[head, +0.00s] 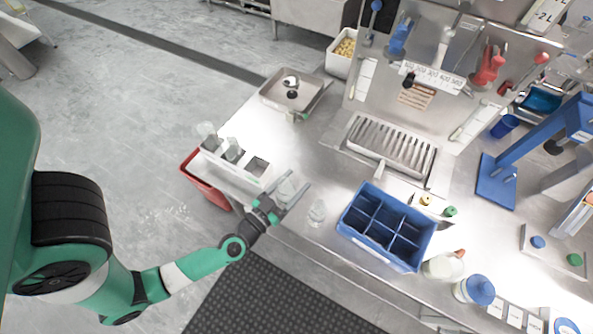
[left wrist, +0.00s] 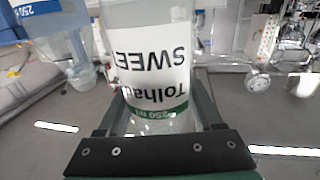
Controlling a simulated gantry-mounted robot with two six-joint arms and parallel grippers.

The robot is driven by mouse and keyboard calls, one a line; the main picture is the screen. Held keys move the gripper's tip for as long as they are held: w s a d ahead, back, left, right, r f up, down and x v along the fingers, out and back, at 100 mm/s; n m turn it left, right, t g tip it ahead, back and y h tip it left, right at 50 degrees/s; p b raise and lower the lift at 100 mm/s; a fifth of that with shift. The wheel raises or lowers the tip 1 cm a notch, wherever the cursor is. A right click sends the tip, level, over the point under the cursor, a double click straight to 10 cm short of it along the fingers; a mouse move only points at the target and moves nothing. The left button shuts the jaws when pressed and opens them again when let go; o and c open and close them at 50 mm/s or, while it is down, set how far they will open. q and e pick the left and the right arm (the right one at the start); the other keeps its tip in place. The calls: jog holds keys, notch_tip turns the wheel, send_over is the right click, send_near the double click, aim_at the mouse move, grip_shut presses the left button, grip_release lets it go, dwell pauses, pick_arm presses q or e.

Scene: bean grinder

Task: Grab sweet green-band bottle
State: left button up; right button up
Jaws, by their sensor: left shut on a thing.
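The clear bottle with a white label reading "SWEET" and a green band marked 250 ml (left wrist: 155,75) fills the middle of the left wrist view. My left gripper (head: 288,197) is shut on this bottle (head: 285,188), with a finger on each side of it. In the head view the bottle is small and partly hidden by the gripper, at the table's front left edge beside the rack. Its label cannot be read there. My right gripper is not in view.
A white rack (head: 227,169) at the left holds clear bottles (head: 208,134) and has an open slot at its right. Another clear bottle (head: 317,211) stands right of my gripper. A blue divided crate (head: 352,232) looks empty. A metal drip tray (head: 352,150) lies behind.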

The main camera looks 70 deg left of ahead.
pick_arm(q)
jog(key=s+d+r+p, duration=0.4)
jog(key=s+d+r, duration=0.1)
jog(key=d, duration=0.3)
jog(key=shift+s+d+r, duration=0.25)
jog(key=shift+s+r, duration=0.05)
jog(key=shift+s, duration=0.2)
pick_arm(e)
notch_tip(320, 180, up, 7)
